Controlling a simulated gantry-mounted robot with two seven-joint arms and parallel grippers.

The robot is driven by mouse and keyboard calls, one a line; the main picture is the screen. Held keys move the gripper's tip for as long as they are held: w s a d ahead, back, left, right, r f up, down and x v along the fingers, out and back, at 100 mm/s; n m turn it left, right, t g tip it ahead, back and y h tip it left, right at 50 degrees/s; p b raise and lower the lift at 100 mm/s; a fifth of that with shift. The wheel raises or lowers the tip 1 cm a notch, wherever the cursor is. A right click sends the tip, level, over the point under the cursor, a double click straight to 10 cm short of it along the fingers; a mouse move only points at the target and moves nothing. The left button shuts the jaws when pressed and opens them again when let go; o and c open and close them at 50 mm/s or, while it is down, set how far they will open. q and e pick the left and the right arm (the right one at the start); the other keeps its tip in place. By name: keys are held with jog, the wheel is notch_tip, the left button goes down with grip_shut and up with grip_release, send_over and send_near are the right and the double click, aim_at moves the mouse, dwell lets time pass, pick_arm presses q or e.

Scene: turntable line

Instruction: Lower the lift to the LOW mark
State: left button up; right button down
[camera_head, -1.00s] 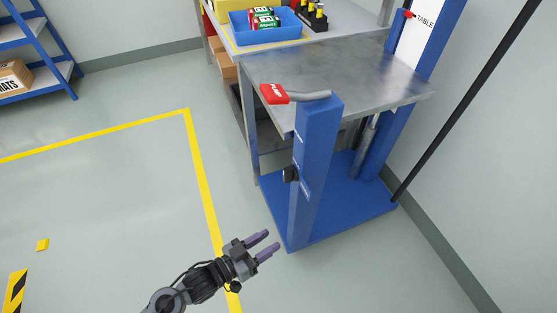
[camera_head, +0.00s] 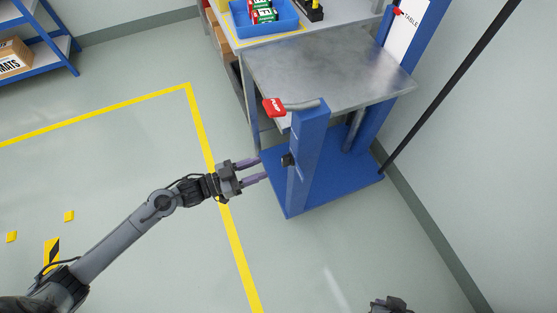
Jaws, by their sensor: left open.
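The lift has a grey steel platform (camera_head: 325,65), a blue base (camera_head: 345,185) and a blue front post (camera_head: 305,155). A red PUMP handle (camera_head: 274,107) sits on a grey lever at the post's top. A dark knob (camera_head: 287,160) sticks out of the post's left side. A red pointer (camera_head: 397,11) shows by a white scale board (camera_head: 404,35) reading TABLE; no LOW mark is readable. My left gripper (camera_head: 261,170) is open and empty, its fingers pointing right, just left of the knob. A dark part of my right arm shows at the bottom edge; its fingers are hidden.
A workbench (camera_head: 290,38) with a blue bin (camera_head: 262,22) of boxed items stands behind the platform. A black pole (camera_head: 450,85) leans at the right near the wall. Yellow floor tape (camera_head: 215,180) runs left of the lift.

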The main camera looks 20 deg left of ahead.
aim_at(282, 160)
pick_arm(q)
jog(key=b+x, duration=0.2)
jog(key=x, duration=0.5)
jog(key=shift+w+d, duration=0.2)
grip_shut()
